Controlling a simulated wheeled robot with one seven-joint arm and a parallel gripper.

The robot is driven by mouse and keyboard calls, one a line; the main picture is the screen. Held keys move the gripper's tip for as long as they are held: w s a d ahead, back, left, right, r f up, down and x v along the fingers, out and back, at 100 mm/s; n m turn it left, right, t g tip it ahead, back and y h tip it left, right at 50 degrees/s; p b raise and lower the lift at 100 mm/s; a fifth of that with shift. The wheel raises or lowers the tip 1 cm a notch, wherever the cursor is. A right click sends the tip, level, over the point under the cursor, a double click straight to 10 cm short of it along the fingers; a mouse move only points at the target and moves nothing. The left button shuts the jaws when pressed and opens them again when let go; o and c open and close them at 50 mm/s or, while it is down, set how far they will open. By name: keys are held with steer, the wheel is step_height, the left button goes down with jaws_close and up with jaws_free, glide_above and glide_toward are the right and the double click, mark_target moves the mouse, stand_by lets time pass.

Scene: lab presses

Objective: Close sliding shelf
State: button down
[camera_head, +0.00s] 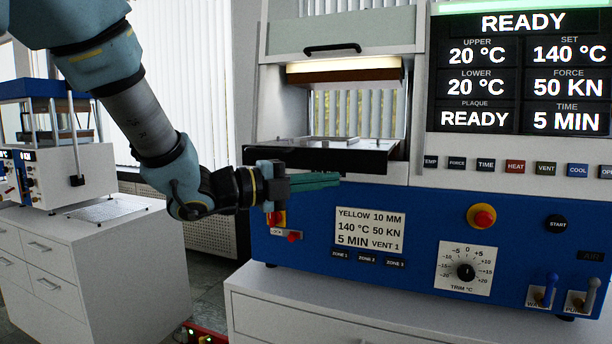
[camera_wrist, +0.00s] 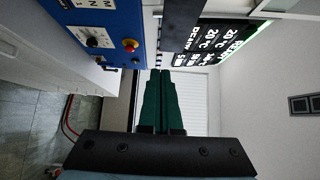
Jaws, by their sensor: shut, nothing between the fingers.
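The sliding shelf (camera_head: 345,158) has a dark front edge and sticks out of the press chamber, with a pale metal plate (camera_head: 325,141) on top. My gripper (camera_head: 334,180) has green fingers and is shut and empty. It lies across the front of the press, around the lower edge of the shelf front, with its fingers pointing right. Whether it touches the shelf cannot be told. In the wrist view my shut fingers (camera_wrist: 160,74) point along the press front, and a dark block (camera_wrist: 181,27), apparently the shelf front, shows beyond them.
The chamber's pale guard door (camera_head: 340,36) with a black handle is raised. The blue control panel (camera_head: 410,225) below carries a red emergency button (camera_head: 482,216), a trim knob and levers. The display (camera_head: 522,75) reads READY. Another press (camera_head: 60,150) stands on a cabinet at left.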

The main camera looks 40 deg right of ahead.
mark_target(365, 173)
steer(key=shift+w+d+p, duration=0.2)
steer(key=shift+d+p, duration=0.25)
steer(key=shift+d, duration=0.75)
steer(key=shift+w+d+p, duration=0.25)
steer(key=shift+d+p, duration=0.15)
steer(key=shift+d, duration=0.8)
steer(key=shift+w+d+p, duration=0.2)
steer(key=shift+d+p, duration=0.25)
steer(key=shift+d, duration=0.75)
steer(key=w+d+b, duration=0.2)
steer(key=w+d, duration=0.5)
steer(key=d, duration=0.4)
steer(key=shift+w+b, duration=0.15)
steer(key=shift+b, duration=0.25)
steer(key=shift+d, duration=0.1)
